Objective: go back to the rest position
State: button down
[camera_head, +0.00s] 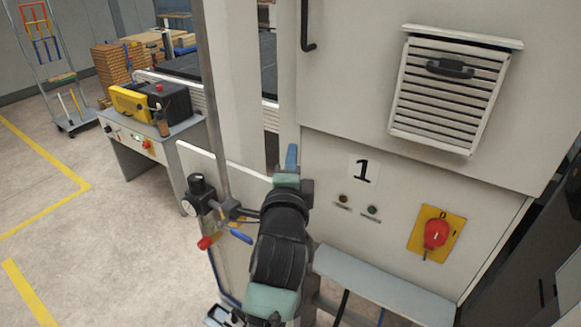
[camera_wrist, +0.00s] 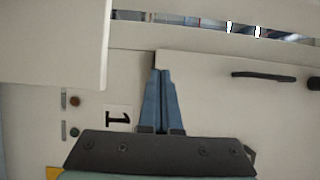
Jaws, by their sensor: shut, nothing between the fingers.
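My gripper (camera_head: 291,156) is raised in front of the pale machine cabinet (camera_head: 340,85), to the left of the number 1 label (camera_head: 363,172). In the wrist view its two blue fingers (camera_wrist: 160,74) are together, with nothing between them. The label (camera_wrist: 117,118) shows there turned sideways, to the left of the fingers. My dark arm reaches up from the bottom of the head view. I cannot tell how far the fingertips are from the cabinet face.
A red rotary switch (camera_head: 436,234) on a yellow plate and a louvred vent (camera_head: 447,95) are on the cabinet. A pressure regulator (camera_head: 200,195) with a red-handled valve (camera_head: 207,242) is left of my arm. A pale ledge (camera_head: 385,288) juts out at lower right. Open floor (camera_head: 110,240) lies left.

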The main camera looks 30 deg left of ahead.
jog(key=shift+v, duration=1)
jog(key=s+d+r+n+t+h+b, duration=0.1)
jog(key=s+d+r+n+t, duration=0.15)
jog(key=d+r, duration=0.5)
jog(key=s+d+r+n+t+h+b, duration=0.1)
jog(key=d+r+n+t+h, duration=0.3)
jog(key=r, duration=0.6)
jog(key=s+d+r+n+t+h, duration=0.1)
jog(key=s+d+r+n+t, duration=0.3)
jog(key=s+d+r+n, duration=0.3)
jog(key=s+d+r, duration=0.3)
jog(key=s+r, duration=0.4)
jog(key=shift+s+b, duration=0.2)
jog(key=shift+b, duration=0.1)
jog(key=shift+a, duration=0.1)
